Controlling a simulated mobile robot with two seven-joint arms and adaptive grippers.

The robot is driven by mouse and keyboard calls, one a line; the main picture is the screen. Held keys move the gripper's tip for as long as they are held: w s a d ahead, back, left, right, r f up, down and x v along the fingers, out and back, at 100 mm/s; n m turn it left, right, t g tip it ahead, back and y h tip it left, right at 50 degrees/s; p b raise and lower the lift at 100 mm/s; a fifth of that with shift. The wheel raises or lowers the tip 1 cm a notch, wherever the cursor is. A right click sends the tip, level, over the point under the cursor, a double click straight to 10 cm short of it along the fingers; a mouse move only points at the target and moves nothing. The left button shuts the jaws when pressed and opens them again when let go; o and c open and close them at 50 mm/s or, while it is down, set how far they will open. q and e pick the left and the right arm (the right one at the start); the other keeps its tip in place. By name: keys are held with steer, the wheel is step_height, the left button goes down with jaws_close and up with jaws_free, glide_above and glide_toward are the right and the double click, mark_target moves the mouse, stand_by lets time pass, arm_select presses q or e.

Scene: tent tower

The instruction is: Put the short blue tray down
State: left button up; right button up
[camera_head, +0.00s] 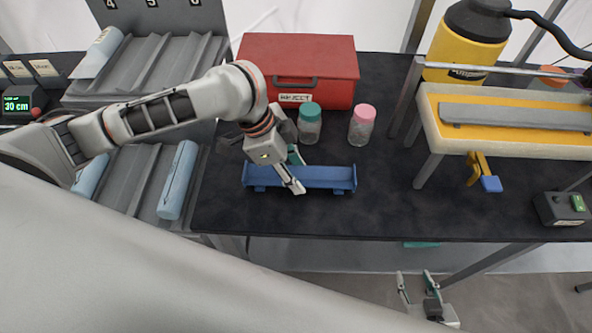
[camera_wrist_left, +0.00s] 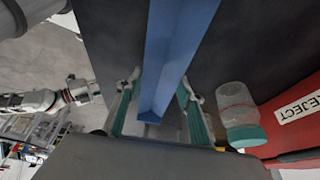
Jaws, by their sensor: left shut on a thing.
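The short blue tray (camera_head: 328,178) is level, left to right, over the front middle of the black table (camera_head: 380,215). I cannot tell whether its feet touch the table or hang just above it. In the left wrist view the tray (camera_wrist_left: 172,60) runs between the two green-padded fingers of this gripper (camera_wrist_left: 158,105). My right gripper (camera_head: 417,284) is below the table's front edge, with its fingers apart and nothing between them.
Behind the tray stand a teal-lidded jar (camera_head: 309,125), a pink-lidded jar (camera_head: 361,126) and a red REJECT box (camera_head: 300,65). A grey rack with blue rolls (camera_head: 179,180) is at the left. A raised yellow-topped stand (camera_head: 510,148) is at the right.

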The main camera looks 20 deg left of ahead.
arm_select(q)
steer(key=o, duration=1.2)
steer(key=shift+f, duration=0.1)
steer(key=v, duration=1.2)
steer(key=shift+r, duration=0.25)
